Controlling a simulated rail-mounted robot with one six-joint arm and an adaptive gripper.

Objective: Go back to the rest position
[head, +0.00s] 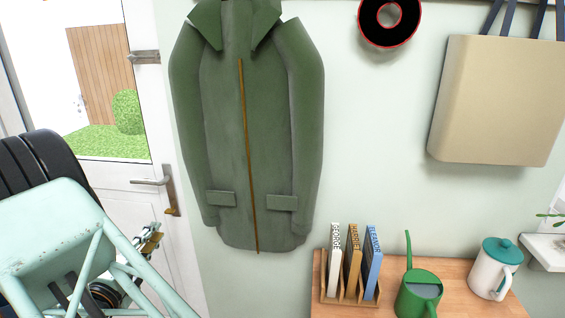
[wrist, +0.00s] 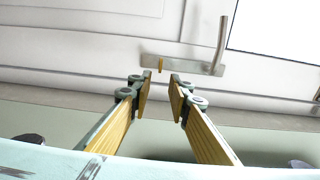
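My gripper (wrist: 161,84) shows in the wrist view with its two yellow-faced fingers apart and nothing between them. In the head view my gripper (head: 150,240) is at the lower left, in front of the white door (head: 180,250), partly hidden by my own pale green arm. The door handle (head: 150,182) is above the gripper in the head view. In the wrist view the handle (wrist: 222,45) lies beyond the fingertips, which look apart from it. A small brass piece (wrist: 161,64) shows on the handle's plate.
A green coat (head: 245,140) hangs on the wall right of the door. A wooden surface (head: 460,275) at the lower right holds a rack of books (head: 352,265), a green watering can (head: 418,295) and a lidded mug (head: 492,272). A beige bag (head: 495,100) hangs above.

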